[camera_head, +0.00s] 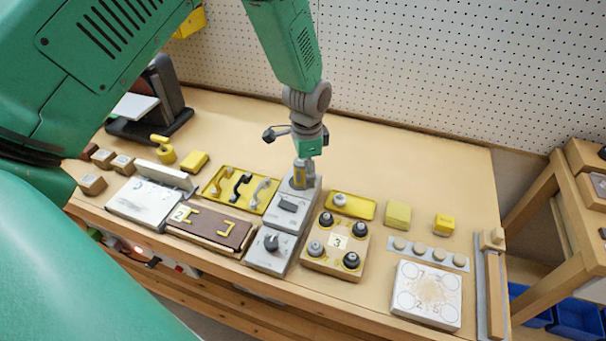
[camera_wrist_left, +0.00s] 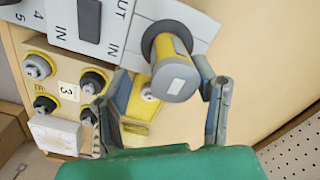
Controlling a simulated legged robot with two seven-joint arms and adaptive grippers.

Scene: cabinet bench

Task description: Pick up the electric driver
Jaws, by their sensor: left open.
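The electric driver (camera_wrist_left: 176,80), a yellow and dark grey cylinder with a pale label on its end, stands in a round dark socket on a grey unit. In the head view its yellow body (camera_head: 299,175) shows just below my left gripper (camera_head: 304,160). In the left wrist view my left gripper (camera_wrist_left: 165,95) is open, with one finger on each side of the driver. Whether the fingers touch it cannot be told. The grey unit (camera_head: 271,222) also carries a dark rocker switch and a black knob. My right gripper does not show.
A wooden block with several dark knobs (camera_head: 339,260) stands close to the right. A yellow tray with handles (camera_head: 239,188) and a brown board (camera_head: 209,225) lie to the left. The bench behind is mostly clear up to the pegboard wall (camera_head: 440,70).

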